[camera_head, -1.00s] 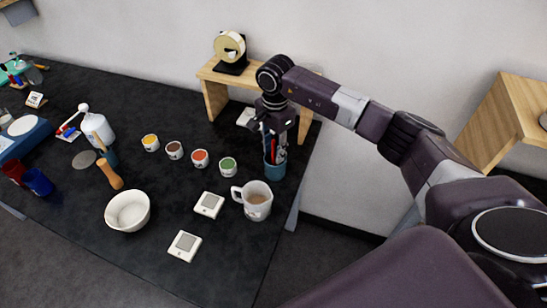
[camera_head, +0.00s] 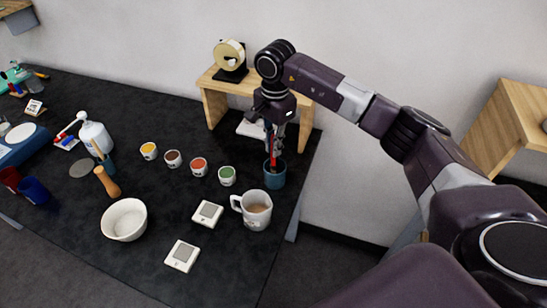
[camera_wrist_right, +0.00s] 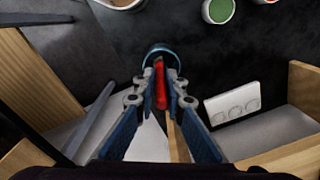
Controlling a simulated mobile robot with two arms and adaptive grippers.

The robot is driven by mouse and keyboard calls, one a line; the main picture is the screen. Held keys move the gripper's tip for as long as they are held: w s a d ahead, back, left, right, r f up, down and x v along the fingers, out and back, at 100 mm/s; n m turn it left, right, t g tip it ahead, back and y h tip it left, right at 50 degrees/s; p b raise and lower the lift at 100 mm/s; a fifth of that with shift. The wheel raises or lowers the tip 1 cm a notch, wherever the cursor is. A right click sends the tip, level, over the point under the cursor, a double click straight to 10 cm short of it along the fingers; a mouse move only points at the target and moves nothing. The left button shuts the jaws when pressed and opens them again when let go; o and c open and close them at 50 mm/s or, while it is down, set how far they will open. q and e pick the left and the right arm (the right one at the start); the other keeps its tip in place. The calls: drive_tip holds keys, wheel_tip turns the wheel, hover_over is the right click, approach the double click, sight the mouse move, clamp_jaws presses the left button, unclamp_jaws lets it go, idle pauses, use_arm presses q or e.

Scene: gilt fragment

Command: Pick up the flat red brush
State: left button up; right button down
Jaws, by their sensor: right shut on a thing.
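The flat red brush (camera_head: 272,152) stands in the teal cup (camera_head: 275,180) near the right edge of the black table. My right gripper (camera_head: 275,140) reaches down from above and is shut on the brush. In the right wrist view the red brush (camera_wrist_right: 160,85) lies between the fingertips of my gripper (camera_wrist_right: 161,98), with its lower end inside the cup's rim (camera_wrist_right: 162,48). A wooden stick (camera_wrist_right: 178,140) also shows below the fingers in that view; I cannot tell what it belongs to. My left gripper is not in view.
A wooden stand (camera_head: 215,100) with a tape roll is right behind the gripper. A mug (camera_head: 256,208) stands just in front of the cup. Paint pots (camera_head: 198,167) sit to the left, and a white bowl (camera_head: 124,220) further left. A white panel (camera_wrist_right: 234,102) lies beneath the stand.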

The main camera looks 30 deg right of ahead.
wheel_tip(320, 180, up, 14)
drive_tip(key=b, duration=0.3)
drive_tip(key=shift+f, duration=0.25)
drive_tip(key=shift+r, duration=0.85)
